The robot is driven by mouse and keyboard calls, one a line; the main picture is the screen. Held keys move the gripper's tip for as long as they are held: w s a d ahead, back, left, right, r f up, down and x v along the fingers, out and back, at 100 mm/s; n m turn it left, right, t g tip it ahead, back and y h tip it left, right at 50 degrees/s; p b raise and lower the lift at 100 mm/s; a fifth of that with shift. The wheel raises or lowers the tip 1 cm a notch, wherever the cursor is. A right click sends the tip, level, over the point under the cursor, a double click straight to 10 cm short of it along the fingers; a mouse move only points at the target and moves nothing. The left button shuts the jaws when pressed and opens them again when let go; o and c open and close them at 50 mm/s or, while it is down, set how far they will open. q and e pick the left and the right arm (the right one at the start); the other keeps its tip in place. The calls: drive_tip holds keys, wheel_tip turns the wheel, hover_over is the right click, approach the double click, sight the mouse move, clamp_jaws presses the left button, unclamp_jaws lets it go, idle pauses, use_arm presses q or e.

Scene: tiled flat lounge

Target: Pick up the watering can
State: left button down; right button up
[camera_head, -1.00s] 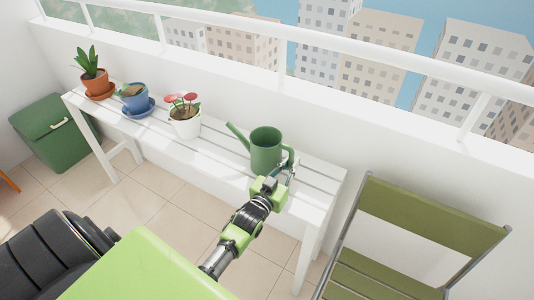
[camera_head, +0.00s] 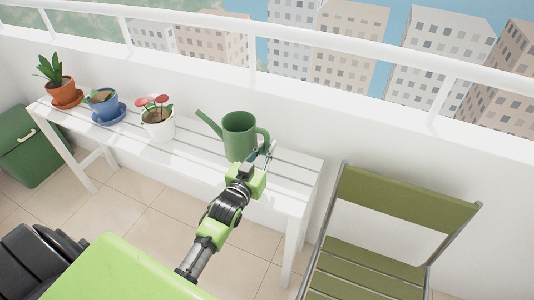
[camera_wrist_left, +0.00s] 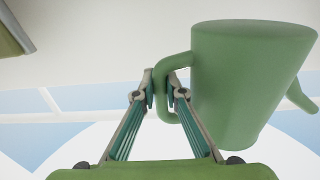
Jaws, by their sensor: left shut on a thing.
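The green watering can (camera_head: 238,137) is upright at the right part of the white slatted bench (camera_head: 185,153), its spout toward the left. I cannot tell whether its base touches the slats. My left gripper (camera_head: 262,153) is at its right side, shut on the handle. In the left wrist view the can (camera_wrist_left: 240,85) fills the right half, and its handle (camera_wrist_left: 172,68) passes between the fingertips of my left gripper (camera_wrist_left: 163,92). My right gripper is not in view.
On the bench to the left stand a white pot with red flowers (camera_head: 158,128), a blue pot (camera_head: 102,104) and a terracotta pot (camera_head: 62,93). A green folding chair (camera_head: 385,220) is close on the right. A white railing wall (camera_head: 200,78) runs behind. A green box (camera_head: 30,150) is far left.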

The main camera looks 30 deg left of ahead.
use_arm(q)
drive_tip(key=shift+r, duration=0.75)
drive_tip(key=shift+s, duration=0.2)
drive_tip(key=s+d+b, duration=0.1)
drive_tip(key=s, duration=1.7)
drive_tip(key=shift+s+d, duration=0.15)
drive_tip(key=shift+s, duration=0.15)
